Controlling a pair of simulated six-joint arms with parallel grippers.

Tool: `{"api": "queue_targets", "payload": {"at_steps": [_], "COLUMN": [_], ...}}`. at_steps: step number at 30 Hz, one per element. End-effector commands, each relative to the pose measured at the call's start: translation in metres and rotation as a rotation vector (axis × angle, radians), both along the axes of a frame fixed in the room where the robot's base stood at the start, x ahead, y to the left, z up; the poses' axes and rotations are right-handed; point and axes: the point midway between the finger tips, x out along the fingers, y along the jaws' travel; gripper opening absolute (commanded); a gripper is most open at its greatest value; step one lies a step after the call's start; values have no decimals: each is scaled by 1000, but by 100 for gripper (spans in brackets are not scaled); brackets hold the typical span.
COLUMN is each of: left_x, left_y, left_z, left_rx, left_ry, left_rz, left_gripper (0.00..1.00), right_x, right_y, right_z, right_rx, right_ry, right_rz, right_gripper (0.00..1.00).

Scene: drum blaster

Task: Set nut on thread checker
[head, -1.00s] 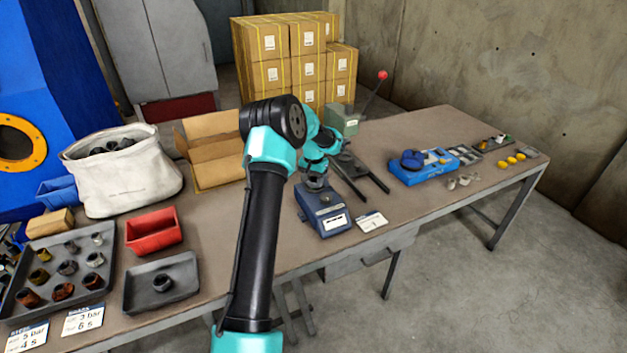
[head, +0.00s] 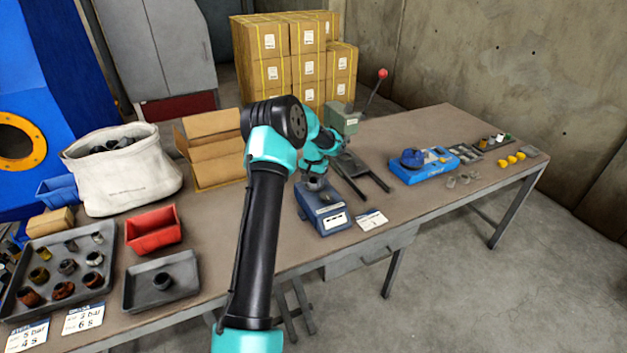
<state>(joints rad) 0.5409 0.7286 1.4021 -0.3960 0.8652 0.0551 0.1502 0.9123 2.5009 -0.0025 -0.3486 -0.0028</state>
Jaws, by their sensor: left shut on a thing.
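The thread checker (head: 325,215) is a small blue-grey block with a white label, in the middle of the bench in the head view. My left gripper (head: 314,178) is above the back part of the checker, pointing down. It is shut on a small dark grey nut (head: 315,184), which is mostly hidden by the gripper and sits at the top of the checker. Whether the nut touches the checker is too small to tell. My right gripper is not in view.
A lever press (head: 350,150) with a red knob stands just behind the checker. A label card (head: 371,220) lies to its right. A grey tray (head: 190,275) with one dark nut, a red bin (head: 153,232) and a nut tray (head: 20,315) are at left. A blue fixture (head: 425,170) is at right.

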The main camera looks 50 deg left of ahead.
Motion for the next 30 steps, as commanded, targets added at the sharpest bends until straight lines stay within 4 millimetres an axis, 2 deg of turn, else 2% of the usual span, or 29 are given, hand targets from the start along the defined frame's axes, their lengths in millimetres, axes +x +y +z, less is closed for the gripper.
{"api": "queue_targets", "payload": {"at_steps": [2,3,5,14,30], "left_x": [0,0,0,0,1], "left_y": [0,0,0,0,0], "left_z": [-1,-1,-1,0,32], "left_rx": [0,0,0,0,1], "left_ry": [0,-1,-1,0,-2], "left_rz": [0,0,0,0,0], "left_gripper": [19,53,58,59,59], "right_x": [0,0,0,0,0], "right_y": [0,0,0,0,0], "right_z": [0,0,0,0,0], "right_rx": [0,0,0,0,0], "right_ry": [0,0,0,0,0], "right_rz": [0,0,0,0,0], "right_gripper": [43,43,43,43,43]}}
